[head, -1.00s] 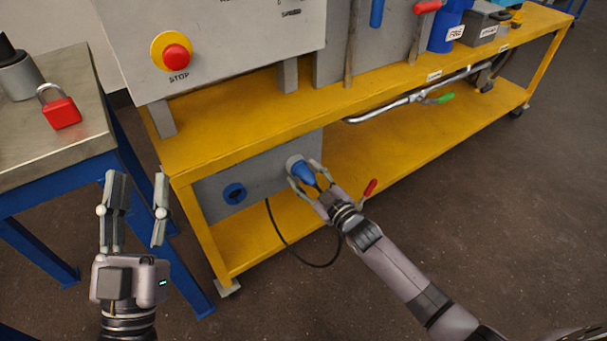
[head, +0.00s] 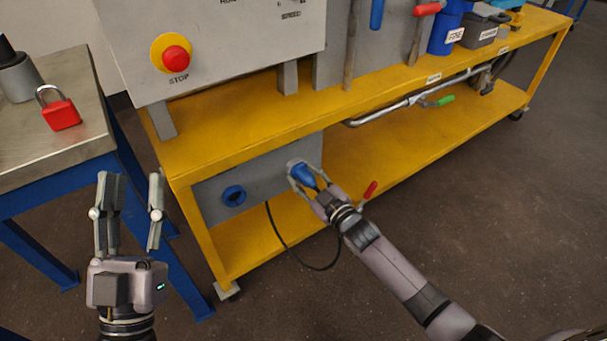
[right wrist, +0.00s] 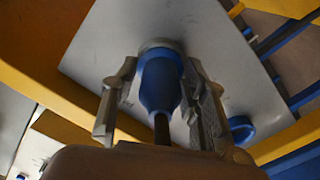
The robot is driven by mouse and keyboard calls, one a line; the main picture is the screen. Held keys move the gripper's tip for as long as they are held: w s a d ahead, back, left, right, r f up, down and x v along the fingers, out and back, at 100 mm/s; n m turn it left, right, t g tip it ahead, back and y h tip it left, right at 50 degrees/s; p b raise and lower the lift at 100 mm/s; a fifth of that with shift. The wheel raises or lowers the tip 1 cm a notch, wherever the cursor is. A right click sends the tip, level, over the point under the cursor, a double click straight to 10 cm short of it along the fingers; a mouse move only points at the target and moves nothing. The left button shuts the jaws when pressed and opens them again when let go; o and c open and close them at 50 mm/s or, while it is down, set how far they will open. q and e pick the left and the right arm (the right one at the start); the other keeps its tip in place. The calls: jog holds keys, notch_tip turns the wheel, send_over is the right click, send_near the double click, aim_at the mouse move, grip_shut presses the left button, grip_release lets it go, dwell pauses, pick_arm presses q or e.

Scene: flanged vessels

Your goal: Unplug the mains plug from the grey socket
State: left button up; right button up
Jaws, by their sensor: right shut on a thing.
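The blue mains plug (head: 304,175) sits at the grey socket (head: 292,163) on the grey panel under the yellow bench. In the right wrist view the plug (right wrist: 160,84) stands between the two fingers, with its end at the round grey socket (right wrist: 160,45); I cannot tell whether there is a gap. My right gripper (head: 306,178) is shut on the plug. A black cable runs from the plug's rear. My left gripper (head: 128,190) is open and empty, in front of the blue-legged table at the left.
A second, blue round socket (head: 234,195) is on the same grey panel (head: 262,172). A red padlock (head: 60,113) lies on the left table.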

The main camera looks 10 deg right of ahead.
aim_at(315, 187)
grip_shut()
jog(key=shift+s+d+p, duration=0.2)
jog(key=shift+s+p, duration=0.3)
jog(key=shift+s, duration=0.15)
pick_arm(q)
jog(key=w+f+g+y, duration=0.1)
jog(key=w+f+g, duration=0.2)
jog(key=f, duration=0.3)
jog(key=shift+f+g+y+p, duration=0.3)
jog(key=shift+f+g+p, duration=0.1)
jog(key=shift+g, duration=0.4)
pick_arm(e)
jog(key=shift+s+d, duration=0.25)
jog(key=shift+s, duration=0.4)
pick_arm(q)
jog(key=shift+a, duration=0.1)
pick_arm(e)
jog(key=shift+s, duration=0.15)
jog(key=shift+p+v, duration=0.7)
jog(key=shift+v, duration=0.2)
pick_arm(q)
notch_tip(315, 187, down, 11)
jog(key=s+a+g+y+p, duration=0.1)
jog(key=a+g+y, duration=0.1)
jog(key=g, duration=0.4)
jog(key=shift+s+r+g, duration=0.2)
jog(key=shift+s+g, duration=0.1)
pick_arm(e)
jog(key=shift+v, duration=1)
